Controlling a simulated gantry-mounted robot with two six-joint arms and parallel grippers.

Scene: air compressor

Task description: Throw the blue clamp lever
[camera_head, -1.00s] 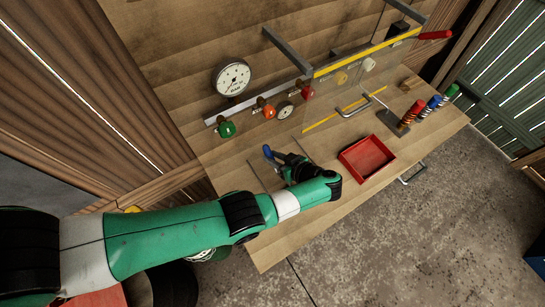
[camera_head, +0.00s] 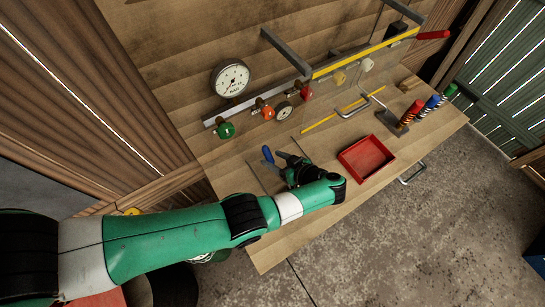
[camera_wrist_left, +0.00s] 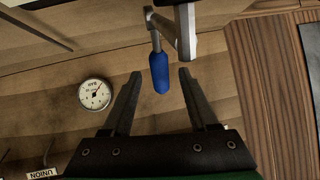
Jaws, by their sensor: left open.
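The blue clamp lever (camera_head: 267,154) stands above the wooden bench, just left of my left gripper (camera_head: 281,158) in the head view. In the left wrist view the blue handle (camera_wrist_left: 159,71) hangs from a grey metal arm (camera_wrist_left: 167,28). My left gripper (camera_wrist_left: 160,76) is open, with one finger on each side of the handle's lower end in that picture. Gaps show on both sides, and I cannot tell whether the handle is at the same depth as the fingertips. The clamp's base is hidden behind my arm. My right gripper is not in view.
A red tray (camera_head: 352,163) sits right of my gripper. A gauge (camera_head: 230,78) and several coloured knobs, including a green one (camera_head: 225,130), line the panel behind. Coloured coil-like parts (camera_head: 411,112) stand at the bench's right. Bare bench lies in front of the tray.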

